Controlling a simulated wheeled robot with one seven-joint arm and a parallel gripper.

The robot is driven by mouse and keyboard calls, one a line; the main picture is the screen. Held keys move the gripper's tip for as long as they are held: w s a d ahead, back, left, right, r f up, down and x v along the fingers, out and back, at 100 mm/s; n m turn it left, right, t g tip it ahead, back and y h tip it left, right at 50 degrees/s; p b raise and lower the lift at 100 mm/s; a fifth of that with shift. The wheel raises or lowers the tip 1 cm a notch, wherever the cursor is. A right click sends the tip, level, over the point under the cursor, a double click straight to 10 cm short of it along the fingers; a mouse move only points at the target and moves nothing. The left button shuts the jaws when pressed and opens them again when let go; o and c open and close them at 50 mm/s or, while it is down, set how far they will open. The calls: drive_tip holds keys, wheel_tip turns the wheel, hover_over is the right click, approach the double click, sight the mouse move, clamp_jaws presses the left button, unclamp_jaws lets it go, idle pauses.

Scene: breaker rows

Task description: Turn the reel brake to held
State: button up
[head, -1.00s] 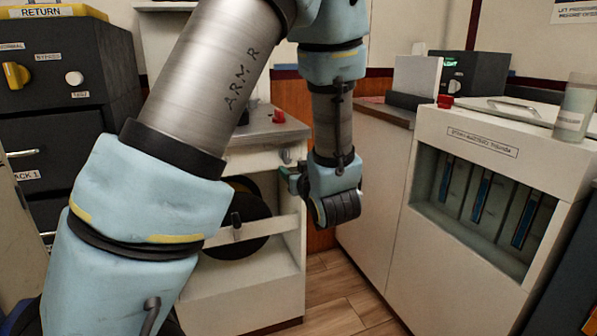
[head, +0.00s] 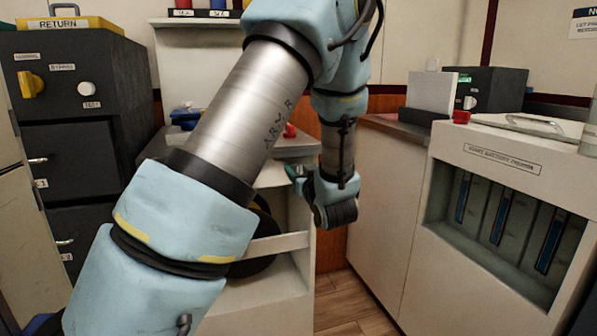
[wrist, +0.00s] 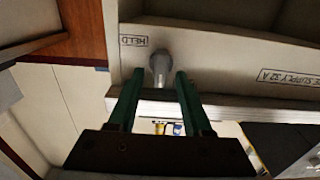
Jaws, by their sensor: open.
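In the wrist view a grey rounded lever (wrist: 160,64), which looks like the reel brake, stands out from a pale panel. A HELD label (wrist: 133,40) is just left of its upper end. My gripper (wrist: 159,74) is open, with one green finger on each side of the lever's lower end. I cannot tell whether either finger touches it. In the head view my gripper (head: 296,174) is at the right side of the white reel cabinet (head: 282,308), mostly hidden behind my wrist. The black reel (head: 262,262) is partly covered by my arm and a white crossbar.
A SUPPLY 32 A label (wrist: 288,78) is at the right in the wrist view. A red button (head: 290,130) is on the cabinet top. A white cabinet with blue-striped slots (head: 500,215) stands at right, a dark drawer cabinet (head: 75,140) at left. Some floor (head: 340,295) is clear.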

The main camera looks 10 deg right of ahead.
drive_tip(key=shift+w, duration=0.15)
drive_tip(key=shift+c, duration=0.2)
clamp_jaws()
